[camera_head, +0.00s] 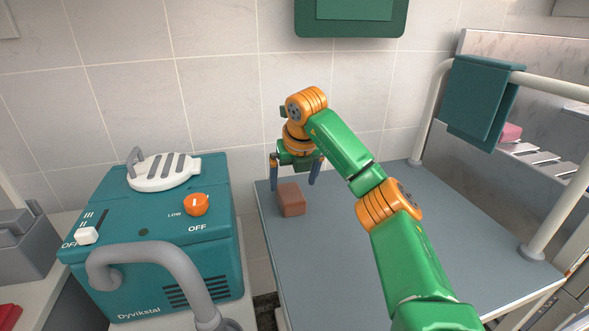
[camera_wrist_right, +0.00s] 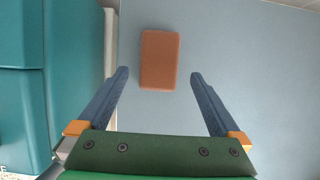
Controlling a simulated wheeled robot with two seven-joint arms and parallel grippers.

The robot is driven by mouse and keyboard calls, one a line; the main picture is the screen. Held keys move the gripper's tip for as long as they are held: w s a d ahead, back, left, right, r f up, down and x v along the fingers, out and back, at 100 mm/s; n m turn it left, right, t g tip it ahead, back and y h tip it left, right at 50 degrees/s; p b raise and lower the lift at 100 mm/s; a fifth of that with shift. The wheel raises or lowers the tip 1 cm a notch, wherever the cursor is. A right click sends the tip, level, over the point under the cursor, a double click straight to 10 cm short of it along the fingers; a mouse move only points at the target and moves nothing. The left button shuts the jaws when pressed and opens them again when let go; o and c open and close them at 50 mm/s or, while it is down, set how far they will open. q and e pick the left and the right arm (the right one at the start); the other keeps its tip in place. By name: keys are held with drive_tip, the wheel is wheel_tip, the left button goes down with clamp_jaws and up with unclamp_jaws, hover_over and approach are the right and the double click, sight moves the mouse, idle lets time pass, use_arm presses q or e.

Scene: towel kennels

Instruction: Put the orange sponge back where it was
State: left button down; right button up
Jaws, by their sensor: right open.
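The orange sponge (camera_head: 291,200) is a small brownish-orange block lying on the blue-grey table top near its left edge. In the right wrist view the sponge (camera_wrist_right: 160,60) lies just beyond the fingertips, roughly centred between them. My right gripper (camera_head: 295,183) hangs above and beside the sponge, fingers pointing down. It is open and empty; its two blue fingers also show in the wrist view (camera_wrist_right: 158,75). My left gripper is not in view.
A teal towel (camera_head: 480,100) hangs on a white rail (camera_head: 545,215) at the right. The table's middle is clear.

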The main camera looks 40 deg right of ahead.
drive_tip(key=v, duration=0.5)
drive_tip(key=shift+p, duration=0.3)
